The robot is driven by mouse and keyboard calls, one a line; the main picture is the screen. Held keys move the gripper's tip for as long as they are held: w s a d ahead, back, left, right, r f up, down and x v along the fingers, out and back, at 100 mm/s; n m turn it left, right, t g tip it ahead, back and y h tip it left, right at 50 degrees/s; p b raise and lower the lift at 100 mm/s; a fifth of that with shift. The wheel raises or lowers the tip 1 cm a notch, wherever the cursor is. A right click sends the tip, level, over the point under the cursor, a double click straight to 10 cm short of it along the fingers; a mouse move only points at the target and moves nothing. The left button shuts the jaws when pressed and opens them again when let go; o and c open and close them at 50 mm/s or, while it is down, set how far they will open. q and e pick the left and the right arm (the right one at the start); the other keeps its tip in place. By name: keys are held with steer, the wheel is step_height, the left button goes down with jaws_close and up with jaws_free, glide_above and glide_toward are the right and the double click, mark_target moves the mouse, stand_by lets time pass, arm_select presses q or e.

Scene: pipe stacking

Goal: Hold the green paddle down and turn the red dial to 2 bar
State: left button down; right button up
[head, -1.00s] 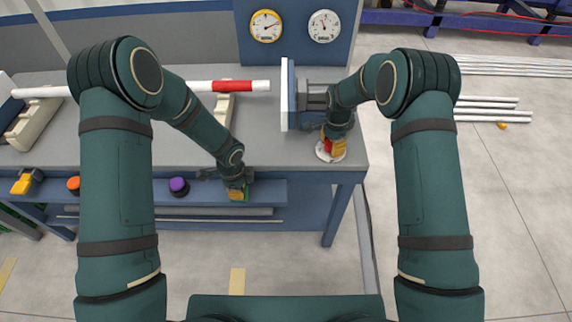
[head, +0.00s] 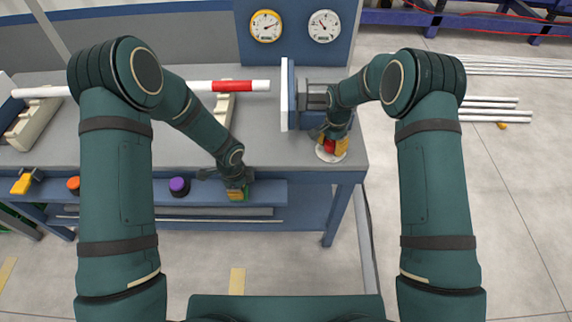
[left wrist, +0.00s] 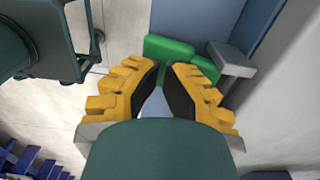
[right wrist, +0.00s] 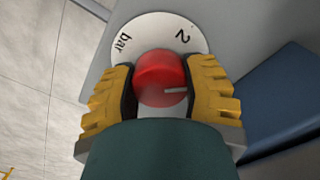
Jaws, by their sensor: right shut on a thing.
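The green paddle (left wrist: 170,48) sits on the bench's front rail, just past my left gripper's tips. My left gripper (left wrist: 162,66) has its yellow fingers together with nothing seen between them; I cannot tell whether it presses the paddle. In the head view it is at the front rail (head: 237,193), mostly covering the paddle. The red dial (right wrist: 160,77) is on a round white plate (right wrist: 150,28) marked "2" and "bar". My right gripper (right wrist: 160,85) is shut on the dial from both sides. The dial's white pointer line aims right in the right wrist view, away from the "2".
Two gauges, one yellow-rimmed (head: 265,26) and one white (head: 324,26), stand on the blue back panel. A white pipe with a red band (head: 232,86) lies across the bench. Purple (head: 179,186), orange (head: 73,184) and yellow (head: 24,184) controls line the front rail.

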arm_select(q)
steer(key=shift+s, duration=0.1)
arm_select(e)
steer(key=n, duration=0.2)
steer(key=shift+n, duration=0.4)
arm_select(q)
steer(key=shift+r, duration=2)
arm_select(e)
steer(key=o, duration=1.1)
steer(key=shift+w+f, duration=0.1)
